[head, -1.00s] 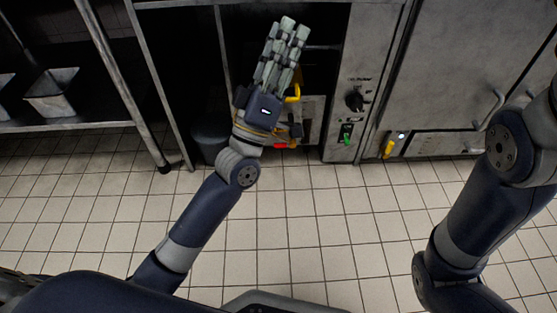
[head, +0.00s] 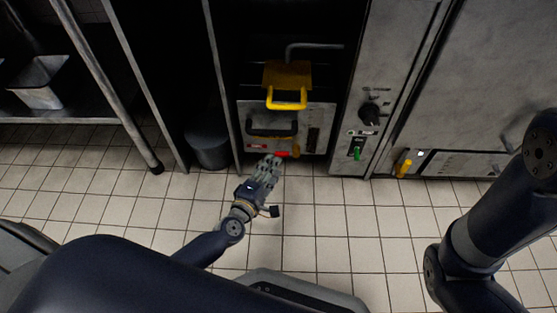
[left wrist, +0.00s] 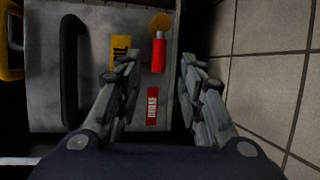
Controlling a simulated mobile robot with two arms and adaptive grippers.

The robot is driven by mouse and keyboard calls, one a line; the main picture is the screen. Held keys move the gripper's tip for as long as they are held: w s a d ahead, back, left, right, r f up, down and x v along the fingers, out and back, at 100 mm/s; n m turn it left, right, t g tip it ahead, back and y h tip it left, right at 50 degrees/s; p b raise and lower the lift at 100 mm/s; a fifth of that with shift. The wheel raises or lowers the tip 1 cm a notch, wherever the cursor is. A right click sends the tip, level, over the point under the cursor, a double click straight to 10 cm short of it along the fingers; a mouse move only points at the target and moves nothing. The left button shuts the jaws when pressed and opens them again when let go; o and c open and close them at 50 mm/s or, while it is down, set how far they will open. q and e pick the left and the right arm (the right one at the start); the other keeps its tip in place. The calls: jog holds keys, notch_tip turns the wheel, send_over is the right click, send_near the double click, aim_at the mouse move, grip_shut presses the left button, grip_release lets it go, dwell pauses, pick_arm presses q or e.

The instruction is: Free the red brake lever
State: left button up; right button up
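The red brake lever (head: 282,154) shows low on the front of a grey metal unit (head: 315,117) in the head view. In the left wrist view the red lever (left wrist: 159,55) runs from a round orange piece (left wrist: 161,22), beside a red label (left wrist: 152,107). My left gripper (head: 270,161) is just in front of the lever. In the left wrist view my left gripper (left wrist: 159,62) is open, with one finger set on each side of the lever and no clear contact. My right gripper is out of view.
A black handle (head: 272,130) and a yellow handle (head: 287,104) stick out above the lever. A dark bin (head: 208,148) stands to the left. A control panel with a black knob (head: 369,110) is to the right. The tiled floor (head: 330,225) in front is clear.

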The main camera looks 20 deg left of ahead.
aim_at(280, 156)
pick_arm(q)
jog(key=b+x, duration=0.1)
jog(key=x, duration=0.4)
grip_shut()
